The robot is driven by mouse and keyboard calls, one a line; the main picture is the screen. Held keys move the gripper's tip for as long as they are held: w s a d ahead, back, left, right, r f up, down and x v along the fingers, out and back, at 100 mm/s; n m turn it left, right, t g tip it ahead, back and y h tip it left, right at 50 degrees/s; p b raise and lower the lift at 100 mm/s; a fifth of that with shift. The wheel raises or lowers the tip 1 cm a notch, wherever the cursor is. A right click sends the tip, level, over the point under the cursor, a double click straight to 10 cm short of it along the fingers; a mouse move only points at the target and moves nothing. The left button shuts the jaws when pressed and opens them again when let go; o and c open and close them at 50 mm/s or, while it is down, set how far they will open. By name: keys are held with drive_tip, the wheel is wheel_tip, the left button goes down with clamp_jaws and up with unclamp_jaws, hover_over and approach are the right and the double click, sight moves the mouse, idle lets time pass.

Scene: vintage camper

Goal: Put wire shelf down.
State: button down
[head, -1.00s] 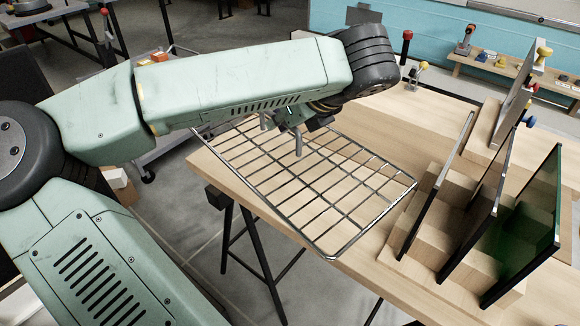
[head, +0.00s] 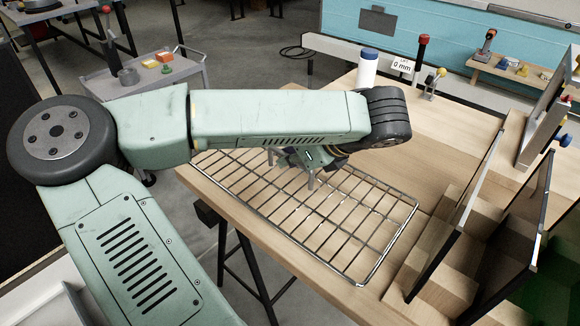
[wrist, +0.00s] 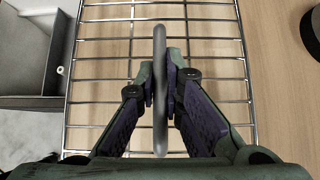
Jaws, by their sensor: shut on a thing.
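The wire shelf (head: 345,226), a chrome grid with a bright rim, lies flat over the wooden tabletop (head: 440,135) in the head view. Its near long side runs close along the table's left edge. I cannot tell whether it touches the wood or hangs just above it. My gripper (head: 292,165) is over the middle of the shelf, partly hidden by my arm. In the wrist view my gripper (wrist: 161,88) is shut on a grey handle-like bar (wrist: 160,130) of the shelf, with the grid below.
Upright panels in wooden slotted blocks (head: 450,255) stand close to the shelf's right end. A white cylinder with a blue lid (head: 367,72) and a red-knobbed post (head: 421,55) stand at the back. A grey cart (head: 160,75) is beyond the table. Bare wood lies behind the shelf.

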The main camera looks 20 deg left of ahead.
sight(284, 172)
drive_tip(key=shift+f+p, duration=0.3)
drive_tip(key=shift+f, duration=1.3)
drive_tip(key=shift+f, duration=0.1)
drive_tip(key=c, duration=1.7)
unclamp_jaws()
drive_tip(key=shift+r, duration=0.25)
drive_tip(key=b+v, duration=0.2)
drive_tip(key=v, duration=0.9)
drive_tip(key=shift+d+r+b, duration=0.2)
drive_tip(key=shift+d+b, duration=0.1)
drive_tip(key=shift+b, duration=0.05)
drive_tip(key=shift+s, duration=0.1)
